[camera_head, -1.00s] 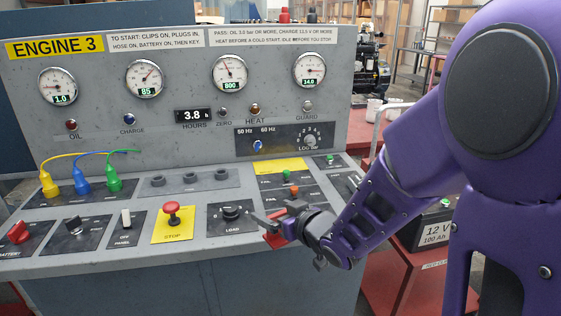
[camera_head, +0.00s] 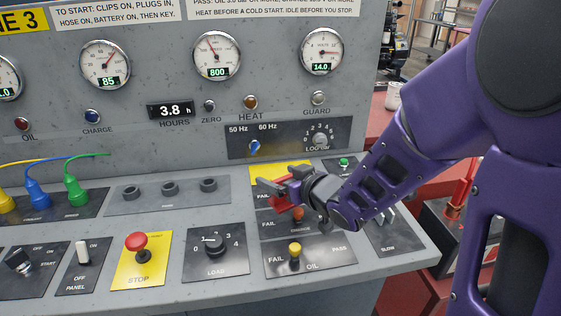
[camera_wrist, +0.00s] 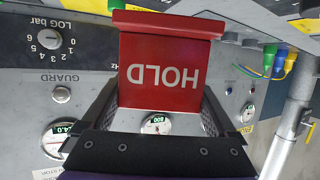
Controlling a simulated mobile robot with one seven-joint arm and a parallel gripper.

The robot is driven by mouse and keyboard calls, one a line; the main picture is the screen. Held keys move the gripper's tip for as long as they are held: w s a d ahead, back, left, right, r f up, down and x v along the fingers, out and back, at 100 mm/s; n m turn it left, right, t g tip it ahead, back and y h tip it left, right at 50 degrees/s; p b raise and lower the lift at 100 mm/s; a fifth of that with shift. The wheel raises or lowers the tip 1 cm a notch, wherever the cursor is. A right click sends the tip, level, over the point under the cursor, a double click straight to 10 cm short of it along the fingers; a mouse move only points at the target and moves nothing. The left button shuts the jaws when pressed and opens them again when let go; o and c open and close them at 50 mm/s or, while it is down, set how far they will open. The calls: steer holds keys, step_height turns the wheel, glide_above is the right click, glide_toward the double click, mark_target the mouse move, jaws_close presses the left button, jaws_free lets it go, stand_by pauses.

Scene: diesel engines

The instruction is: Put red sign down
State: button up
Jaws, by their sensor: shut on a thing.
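The red sign (camera_wrist: 160,75) fills the middle of the wrist view, with HOLD in white letters, upside down in the picture. It has a wider red edge along one end. My gripper (camera_wrist: 160,108) is shut on it, one finger at each side. In the head view, my gripper (camera_head: 273,186) is above the right part of the console's sloping desk, by a yellow plate (camera_head: 278,170). Only a little of the red sign (camera_head: 279,207) shows there below the fingers. I cannot tell whether it touches the desk.
Near the gripper stand the orange-knobbed toggle (camera_head: 298,214), the yellow-knobbed toggle (camera_head: 294,251), the LOAD knob (camera_head: 213,246) and the red STOP button (camera_head: 136,243). Yellow, blue and green plugs (camera_head: 75,190) are at the left. The gauge panel (camera_head: 180,80) rises behind.

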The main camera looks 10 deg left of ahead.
steer(key=w+a+p, duration=0.1)
steer(key=w+a, duration=0.2)
steer(key=w, duration=0.6)
steer(key=w+a, duration=0.2)
steer(key=w, duration=0.7)
steer(key=f, duration=0.4)
steer(key=f+b, duration=0.1)
steer(key=f, duration=0.1)
steer(key=shift+w+a+f, duration=0.2)
steer(key=shift+w+a, duration=0.05)
steer(key=shift+w+f, duration=0.2)
steer(key=shift+f, duration=0.15)
steer(key=shift+f, duration=0.1)
steer(key=o, duration=1)
